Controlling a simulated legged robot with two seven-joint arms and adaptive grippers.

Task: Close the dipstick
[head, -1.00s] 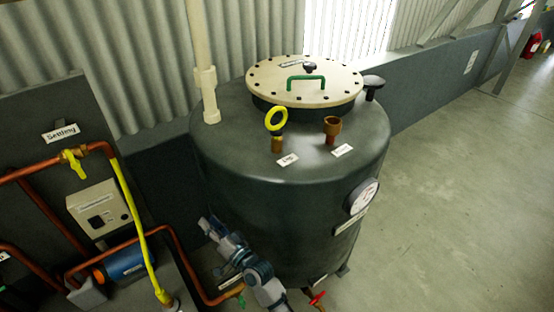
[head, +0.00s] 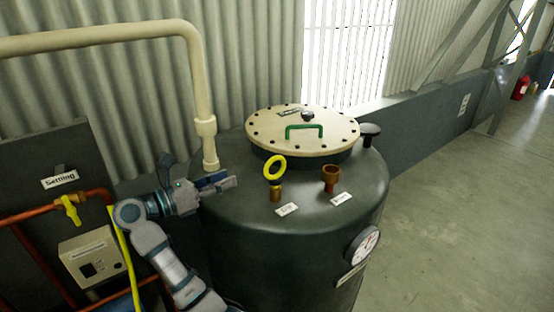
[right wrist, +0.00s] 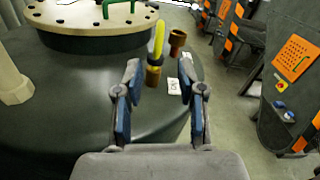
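The dipstick has a yellow ring handle (head: 274,168) above a brass fitting (head: 275,193) on top of the dark tank (head: 300,235). A dark collar lies between ring and fitting, and I cannot tell how far the dipstick is seated. In the right wrist view the ring (right wrist: 158,42) shows nearly edge-on, above its brass fitting (right wrist: 153,76). My right gripper (head: 226,182) is left of the dipstick in the head view, apart from it. In the right wrist view its fingers (right wrist: 159,72) are spread, with nothing held. My left gripper is not in view.
A brown open cup fitting (head: 330,180) stands right of the dipstick. The bolted cream lid (head: 305,132) with a green handle (head: 304,131) is behind. A cream pipe (head: 206,130) rises behind my right gripper. A gauge (head: 363,243) is on the tank's side.

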